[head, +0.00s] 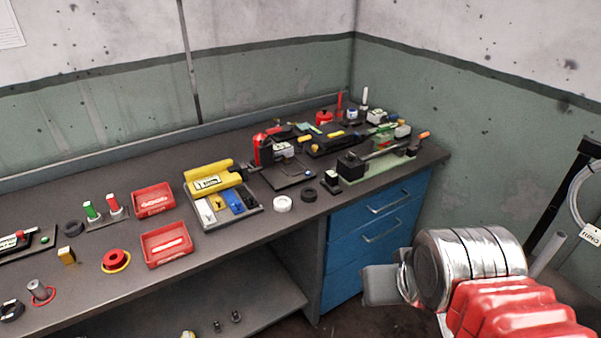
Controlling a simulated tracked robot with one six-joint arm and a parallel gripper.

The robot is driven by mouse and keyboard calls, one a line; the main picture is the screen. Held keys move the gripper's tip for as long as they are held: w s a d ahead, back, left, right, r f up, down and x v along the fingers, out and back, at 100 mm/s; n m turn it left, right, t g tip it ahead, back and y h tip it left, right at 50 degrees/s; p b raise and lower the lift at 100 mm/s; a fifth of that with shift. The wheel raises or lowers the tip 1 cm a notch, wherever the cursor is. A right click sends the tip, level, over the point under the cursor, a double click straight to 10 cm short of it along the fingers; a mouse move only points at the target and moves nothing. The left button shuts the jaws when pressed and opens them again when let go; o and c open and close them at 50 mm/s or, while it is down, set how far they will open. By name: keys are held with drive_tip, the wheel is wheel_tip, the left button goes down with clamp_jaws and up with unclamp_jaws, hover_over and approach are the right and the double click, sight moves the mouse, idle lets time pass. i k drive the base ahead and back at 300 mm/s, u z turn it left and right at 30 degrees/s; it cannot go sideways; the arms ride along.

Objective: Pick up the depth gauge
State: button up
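I cannot tell for certain which item is the depth gauge. A yellow tool with a pale label or display (208,183) lies on a grey tray (258,208) at the middle of the workbench. A dark instrument with a pale face (12,240) lies at the far left of the bench. My gripper (380,286) is at the lower right, in front of the blue drawers and well away from the bench-top items. Only a grey finger part shows past my silver wrist, so its opening is hidden.
Two red bins (153,198) (167,243) stand left of the tray. White (283,203) and black (309,195) rings lie right of it. A green-based fixture (380,166) and several tools crowd the right end of the bench (225,238). Blue drawers (376,235) are below.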

sight(331, 179)
drive_tip(key=u, duration=0.5)
drive_tip(key=i, duration=1.1)
drive_tip(key=u, duration=0.45)
